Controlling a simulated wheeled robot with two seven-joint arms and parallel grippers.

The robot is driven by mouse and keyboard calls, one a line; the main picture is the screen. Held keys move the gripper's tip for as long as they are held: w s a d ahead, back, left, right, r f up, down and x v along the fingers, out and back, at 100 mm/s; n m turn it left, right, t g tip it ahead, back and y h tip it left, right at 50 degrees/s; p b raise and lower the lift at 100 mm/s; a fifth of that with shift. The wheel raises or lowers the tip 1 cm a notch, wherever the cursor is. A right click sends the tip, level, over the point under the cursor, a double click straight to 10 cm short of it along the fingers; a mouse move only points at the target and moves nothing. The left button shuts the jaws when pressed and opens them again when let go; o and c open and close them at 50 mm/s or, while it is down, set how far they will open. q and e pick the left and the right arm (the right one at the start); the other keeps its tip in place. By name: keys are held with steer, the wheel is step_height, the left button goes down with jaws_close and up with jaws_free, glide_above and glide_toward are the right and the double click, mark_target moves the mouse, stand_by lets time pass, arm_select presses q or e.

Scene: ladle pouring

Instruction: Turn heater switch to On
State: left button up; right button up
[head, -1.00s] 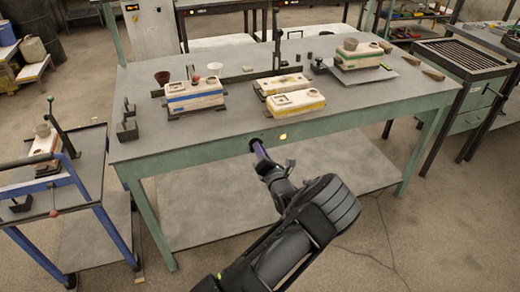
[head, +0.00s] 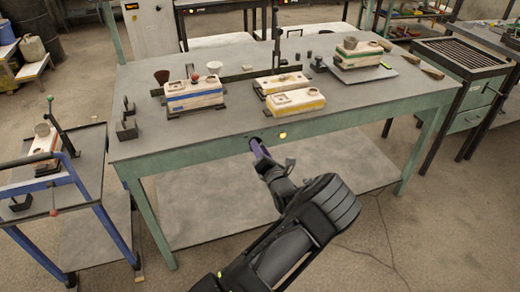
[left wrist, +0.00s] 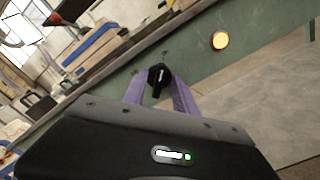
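The heater switch is a small black knob (left wrist: 158,78) with a raised bar on the green front rail of the table. In the left wrist view it sits between the purple fingers of my left gripper (left wrist: 158,92). The fingers stand apart on either side of it, and no clear contact shows. In the head view my left gripper (head: 256,147) is at the rail and hides the switch. A round yellow lamp (head: 283,136) beside the switch is lit; it also glows in the left wrist view (left wrist: 220,40). My right gripper is not in view.
The table (head: 215,133) carries a blue-striped device (head: 193,97), yellow-striped devices (head: 296,102) and a green-striped device (head: 359,55). A blue-framed cart (head: 92,207) stands at the left. Open floor lies in front.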

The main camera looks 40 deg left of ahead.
arm_select(q)
steer(key=v, duration=0.7)
steer(key=shift+s+d, duration=0.25)
steer(key=shift+d, duration=0.1)
